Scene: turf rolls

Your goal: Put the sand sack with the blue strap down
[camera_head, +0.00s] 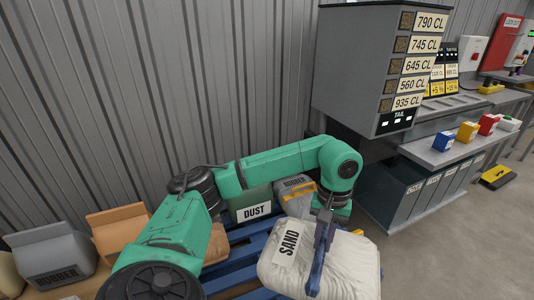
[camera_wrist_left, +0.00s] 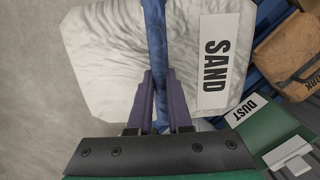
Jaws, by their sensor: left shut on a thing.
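The white sand sack (camera_head: 345,268) with a SAND label and a blue strap (camera_head: 317,268) is at the lower middle of the head view. My left gripper (camera_head: 324,236) is above the sack, shut on the strap. In the left wrist view, the gripper's two purple fingers (camera_wrist_left: 160,103) close around the blue strap (camera_wrist_left: 153,45), and the sack (camera_wrist_left: 105,65) fills the upper middle. The sack's underside is hidden, so I cannot tell whether it rests on the blue pallet (camera_head: 243,251) or hangs just above it. My right gripper is not in view.
A green DUST sack (camera_head: 248,200) and a grey sack with yellow (camera_head: 294,185) stand behind the sand sack. A grey RUBBER sack (camera_head: 55,258) and an orange-brown sack (camera_head: 112,222) are at left. A grey counter (camera_head: 440,148) stands at right; the floor (camera_head: 450,255) before it is clear.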

